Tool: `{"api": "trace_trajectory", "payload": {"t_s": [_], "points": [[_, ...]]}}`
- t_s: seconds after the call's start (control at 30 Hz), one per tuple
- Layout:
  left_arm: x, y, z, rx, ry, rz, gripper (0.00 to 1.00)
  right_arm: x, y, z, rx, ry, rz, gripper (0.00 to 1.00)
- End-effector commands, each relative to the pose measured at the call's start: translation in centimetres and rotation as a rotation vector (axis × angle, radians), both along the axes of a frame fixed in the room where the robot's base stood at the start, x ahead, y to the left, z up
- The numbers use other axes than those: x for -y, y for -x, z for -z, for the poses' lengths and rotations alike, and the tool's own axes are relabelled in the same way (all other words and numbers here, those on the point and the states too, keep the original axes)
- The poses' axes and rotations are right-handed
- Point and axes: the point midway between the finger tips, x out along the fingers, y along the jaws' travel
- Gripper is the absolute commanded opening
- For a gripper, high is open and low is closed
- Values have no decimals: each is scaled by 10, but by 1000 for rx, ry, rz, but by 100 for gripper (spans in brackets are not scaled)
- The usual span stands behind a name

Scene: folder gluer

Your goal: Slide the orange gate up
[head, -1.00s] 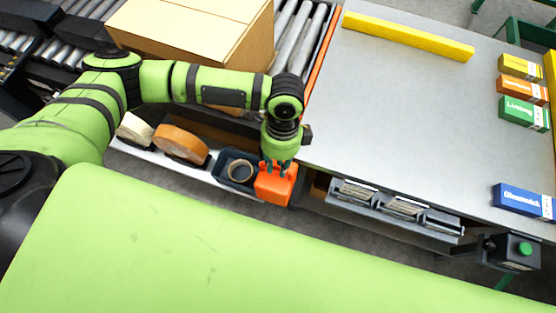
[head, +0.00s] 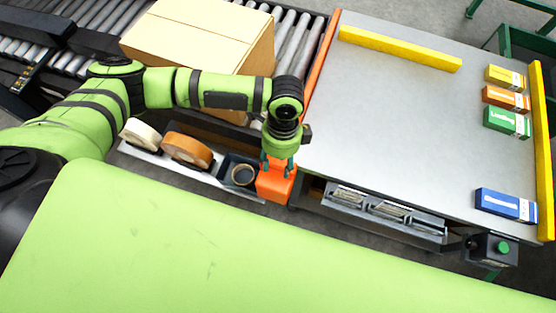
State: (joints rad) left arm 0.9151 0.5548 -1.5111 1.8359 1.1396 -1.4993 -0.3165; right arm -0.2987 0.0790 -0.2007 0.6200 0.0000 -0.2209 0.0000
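A long thin orange bar (head: 321,62) runs along the left edge of the grey table, between it and the rollers; it may be the gate. A bright orange block (head: 274,186) sits at the near end of that edge, beside the dark bin. My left gripper (head: 277,167) points down at the top of this block, with one finger on each side and orange showing between them. Whether the fingers press on it is not clear. My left wrist hides part of the bar's near end. My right gripper is not in view.
A cardboard box (head: 200,38) stands on the roller conveyor (head: 296,47). Tape rolls (head: 187,150) and a dark bin (head: 240,171) lie left of the block. The grey table (head: 400,125) carries yellow bars (head: 400,48) and several small cartons (head: 506,204); its middle is clear.

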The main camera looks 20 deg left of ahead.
Motion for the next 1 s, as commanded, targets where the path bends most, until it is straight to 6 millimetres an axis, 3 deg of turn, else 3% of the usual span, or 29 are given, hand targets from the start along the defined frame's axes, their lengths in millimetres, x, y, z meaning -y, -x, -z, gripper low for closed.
{"api": "trace_trajectory", "payload": {"t_s": [0.23,0.37,0.8,1.0], "points": [[-1,1,2,-3,-1,-2,46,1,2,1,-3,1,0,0],[0,-1,-9,-2,0,-1,46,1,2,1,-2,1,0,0],[0,-17,-94,0,0,0,46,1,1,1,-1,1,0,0],[0,-21,-114,-1,0,-1,46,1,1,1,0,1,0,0]]}}
